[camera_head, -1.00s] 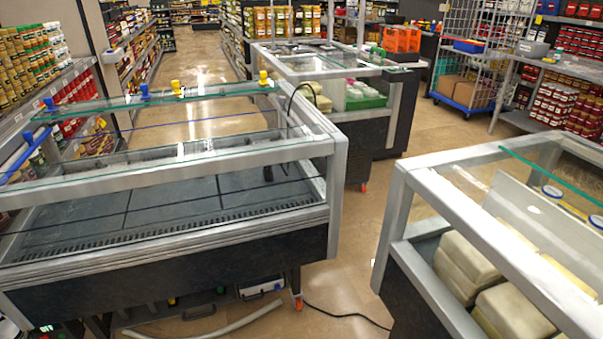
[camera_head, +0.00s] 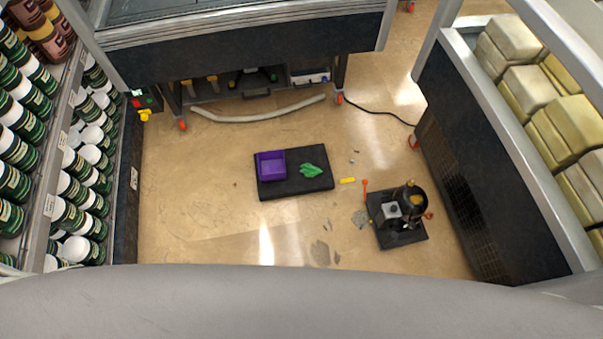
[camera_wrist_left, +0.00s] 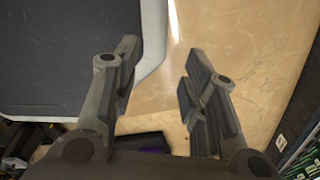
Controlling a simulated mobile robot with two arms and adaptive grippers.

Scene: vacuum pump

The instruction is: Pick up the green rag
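The green rag (camera_head: 311,170) lies crumpled on the right part of a black mat (camera_head: 297,189) on the floor. A purple bin (camera_head: 271,166) sits beside it on the same mat. My left gripper (camera_wrist_left: 158,80) shows in the left wrist view with its fingers spread apart and nothing between them. It is well away from the rag, which I cannot make out in that view. My right gripper is in neither view.
A vacuum pump (camera_head: 408,201) stands on a dark pad right of the mat. A yellow item (camera_head: 347,180) and an orange tool (camera_head: 364,189) lie between. A pale hose (camera_head: 259,117) lies behind, under the display case. Shelves stand left and a freezer right. Stained patches mark the floor.

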